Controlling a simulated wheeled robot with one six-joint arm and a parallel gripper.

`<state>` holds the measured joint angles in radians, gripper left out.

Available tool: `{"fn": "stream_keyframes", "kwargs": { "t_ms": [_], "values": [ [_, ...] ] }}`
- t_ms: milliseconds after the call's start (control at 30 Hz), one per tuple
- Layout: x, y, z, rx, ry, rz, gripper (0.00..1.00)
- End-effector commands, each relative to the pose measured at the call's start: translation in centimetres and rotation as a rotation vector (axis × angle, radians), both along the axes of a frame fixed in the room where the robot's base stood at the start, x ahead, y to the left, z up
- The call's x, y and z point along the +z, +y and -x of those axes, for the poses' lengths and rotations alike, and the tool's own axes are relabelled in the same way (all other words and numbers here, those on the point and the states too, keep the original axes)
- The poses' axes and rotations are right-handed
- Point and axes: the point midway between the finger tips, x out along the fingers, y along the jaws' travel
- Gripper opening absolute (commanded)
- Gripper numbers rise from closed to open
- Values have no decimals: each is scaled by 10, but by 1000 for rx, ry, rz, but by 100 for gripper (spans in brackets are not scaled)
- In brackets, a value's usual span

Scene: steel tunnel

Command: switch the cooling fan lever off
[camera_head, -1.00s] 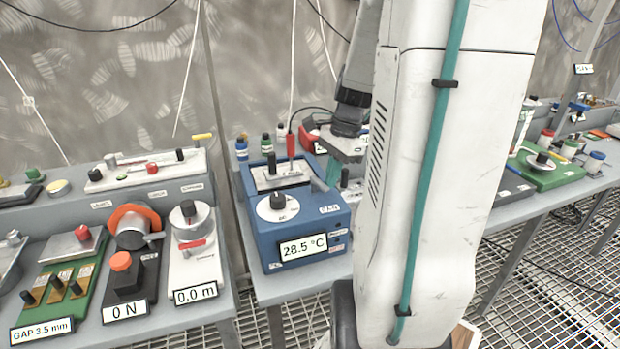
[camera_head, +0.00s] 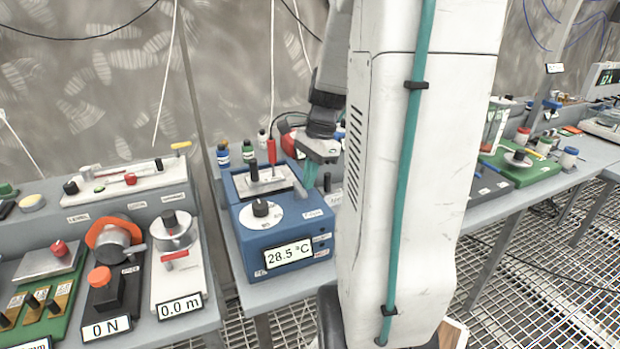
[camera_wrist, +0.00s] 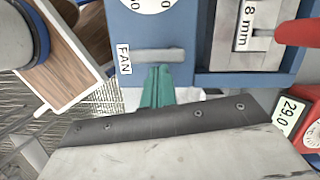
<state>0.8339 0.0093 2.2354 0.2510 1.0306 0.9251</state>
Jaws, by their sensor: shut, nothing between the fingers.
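In the wrist view, a grey bar-shaped lever (camera_wrist: 160,55) lies across the blue top beside the FAN label (camera_wrist: 124,60). My gripper (camera_wrist: 158,72) has its teal fingers shut and empty. Their tips sit right at the lever's edge; I cannot tell whether they touch it.
A red-handled tool (camera_head: 272,151) stands upright on the unit's metal plate, close to my gripper. Several small bottles (camera_head: 247,150) stand behind. A dial (camera_head: 261,209) is on the unit's front top. Other devices crowd the left bench, including a force gauge (camera_head: 105,290) reading 0 N.

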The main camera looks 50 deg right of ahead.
Motion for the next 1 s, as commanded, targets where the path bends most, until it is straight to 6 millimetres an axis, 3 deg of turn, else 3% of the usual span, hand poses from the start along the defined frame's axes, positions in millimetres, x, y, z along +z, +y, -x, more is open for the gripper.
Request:
{"fn": "stream_keyframes", "kwargs": {
  "t_ms": [500,700,1000],
  "values": [
    [83,-12,4,12,0,2,0],
    [95,-12,4,15,1,1,0],
    [95,-12,4,16,1,0,0]
  ]
}}
